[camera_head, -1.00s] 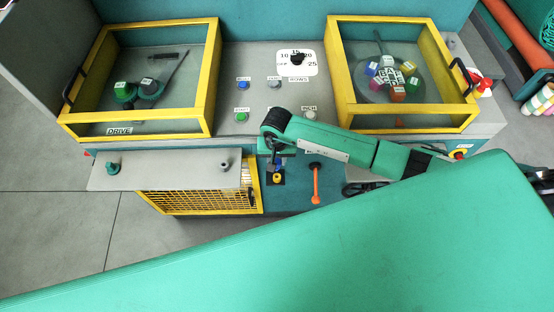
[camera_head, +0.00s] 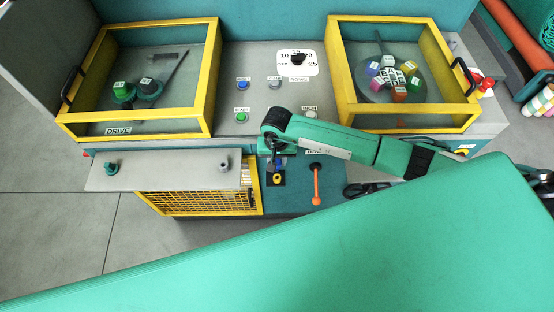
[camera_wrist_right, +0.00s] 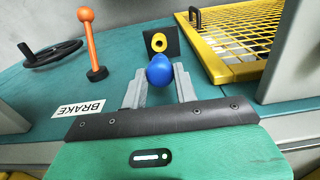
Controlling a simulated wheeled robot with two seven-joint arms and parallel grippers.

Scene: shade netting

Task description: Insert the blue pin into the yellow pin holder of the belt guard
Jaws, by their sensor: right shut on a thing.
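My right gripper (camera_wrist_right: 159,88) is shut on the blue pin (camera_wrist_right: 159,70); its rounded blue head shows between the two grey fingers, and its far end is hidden. The yellow pin holder (camera_wrist_right: 158,42), a ring with a dark hole on a black plate, lies just beyond the pin in the wrist view. The pin looks apart from the hole. In the head view the holder (camera_head: 277,179) sits just below my right gripper (camera_head: 275,163). The belt guard (camera_wrist_right: 232,38) is a yellow mesh frame beside the holder; it also shows in the head view (camera_head: 200,203). My left gripper is out of view.
An orange brake lever (camera_wrist_right: 91,42) and a black handwheel (camera_wrist_right: 52,54) stand left of the holder in the wrist view. A grey shelf (camera_head: 165,177) lies above the guard. Two yellow-framed boxes (camera_head: 213,75) (camera_head: 335,75) stand on the machine top.

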